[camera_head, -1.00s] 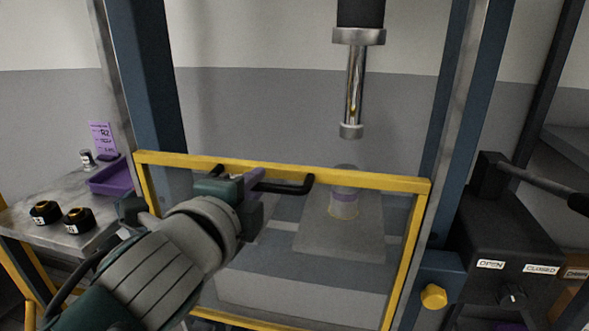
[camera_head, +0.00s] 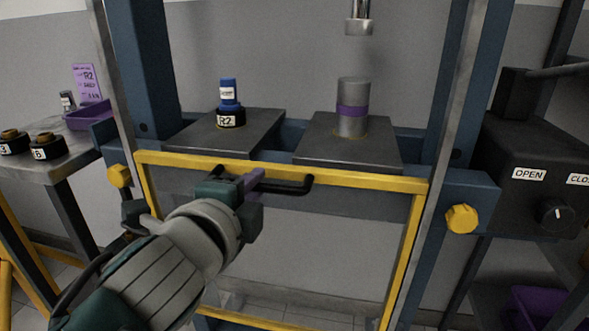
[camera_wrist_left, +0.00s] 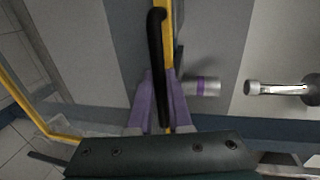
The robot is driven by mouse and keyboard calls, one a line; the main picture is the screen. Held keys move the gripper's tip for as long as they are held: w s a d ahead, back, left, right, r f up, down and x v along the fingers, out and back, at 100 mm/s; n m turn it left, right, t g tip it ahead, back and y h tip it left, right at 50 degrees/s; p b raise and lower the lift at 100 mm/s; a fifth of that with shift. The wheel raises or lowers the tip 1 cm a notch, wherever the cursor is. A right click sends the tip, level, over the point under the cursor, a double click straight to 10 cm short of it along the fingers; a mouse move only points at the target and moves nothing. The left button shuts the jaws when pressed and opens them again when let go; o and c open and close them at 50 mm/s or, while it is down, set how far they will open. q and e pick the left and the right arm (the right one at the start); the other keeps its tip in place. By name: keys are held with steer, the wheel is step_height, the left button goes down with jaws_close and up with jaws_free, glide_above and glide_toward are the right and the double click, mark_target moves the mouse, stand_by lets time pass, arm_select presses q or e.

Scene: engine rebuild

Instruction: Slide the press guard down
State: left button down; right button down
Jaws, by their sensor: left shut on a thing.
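The press guard (camera_head: 290,168) is a clear panel in a yellow frame between the blue press posts. Its top bar is just below the front edges of the press plates. The black handle (camera_head: 285,185) is on its top bar. My left gripper (camera_head: 252,184) is shut on the left part of this handle. In the left wrist view, purple fingers (camera_wrist_left: 160,92) straddle the black handle (camera_wrist_left: 156,45) beside the yellow bar (camera_wrist_left: 169,40). My right gripper is not in view.
A grey cylinder with a purple band (camera_head: 353,108) stands on the right plate (camera_head: 348,152), under the ram (camera_head: 359,22). A blue-topped piece (camera_head: 229,95) stands on the left plate (camera_head: 200,135). Yellow knobs (camera_head: 461,218) flank the guard. A control box (camera_head: 535,190) is at right.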

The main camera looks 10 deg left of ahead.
arm_select(q)
steer(key=c, duration=0.8)
jaws_free()
steer(key=shift+c, duration=0.2)
steer(key=shift+s, duration=0.1)
steer(key=p+v, duration=0.2)
steer(key=v, duration=0.7)
steer(key=shift+s, duration=0.4)
